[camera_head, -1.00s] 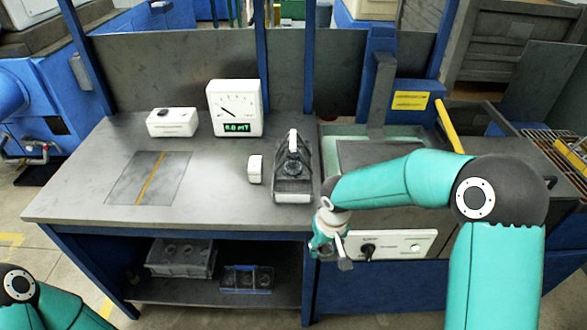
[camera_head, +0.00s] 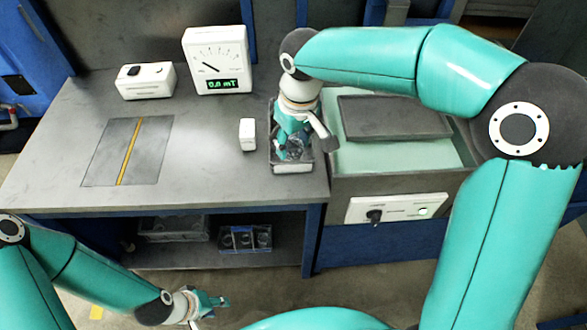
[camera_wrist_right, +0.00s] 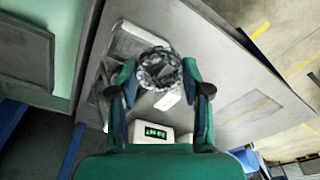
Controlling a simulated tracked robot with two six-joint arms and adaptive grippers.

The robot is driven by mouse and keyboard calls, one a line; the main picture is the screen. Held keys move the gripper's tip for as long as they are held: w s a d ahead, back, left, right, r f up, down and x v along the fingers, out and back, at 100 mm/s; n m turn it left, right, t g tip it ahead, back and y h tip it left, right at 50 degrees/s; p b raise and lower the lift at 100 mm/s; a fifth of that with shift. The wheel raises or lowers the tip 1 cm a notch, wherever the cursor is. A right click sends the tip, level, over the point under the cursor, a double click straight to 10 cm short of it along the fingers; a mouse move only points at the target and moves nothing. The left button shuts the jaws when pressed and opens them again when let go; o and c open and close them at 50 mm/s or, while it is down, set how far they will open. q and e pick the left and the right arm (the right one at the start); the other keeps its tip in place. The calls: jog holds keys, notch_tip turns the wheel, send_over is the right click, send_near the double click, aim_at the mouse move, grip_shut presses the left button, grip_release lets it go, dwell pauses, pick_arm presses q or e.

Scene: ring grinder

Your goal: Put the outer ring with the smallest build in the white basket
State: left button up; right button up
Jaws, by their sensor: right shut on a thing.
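My right gripper (camera_head: 292,150) points down over the dark tray with a pale front edge (camera_head: 293,169) on the bench. In the right wrist view, my right gripper (camera_wrist_right: 160,78) is shut on a dark grey ring (camera_wrist_right: 158,66), held between its fingertips. In the head view the ring is mostly hidden by the gripper. I cannot tell whether it still touches the tray. My left gripper (camera_head: 212,302) hangs low in front of the bench, apart from everything. Its fingers are too small to read. I cannot clearly pick out a white basket.
On the bench (camera_head: 215,172) stand a white meter (camera_head: 217,60) reading 0.0 mT, a white box (camera_head: 146,80) and a small white block (camera_head: 247,134). A grey crate (camera_head: 174,228) and a blue compartment tray (camera_head: 245,238) are on the shelf below. A machine (camera_head: 395,160) adjoins right.

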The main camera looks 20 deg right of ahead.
aim_at(293, 185)
notch_tip(293, 185, down, 14)
jog(key=shift+r+p, duration=0.2)
jog(key=shift+p, duration=0.2)
jog(key=o, duration=1)
jog(key=shift+f, duration=0.1)
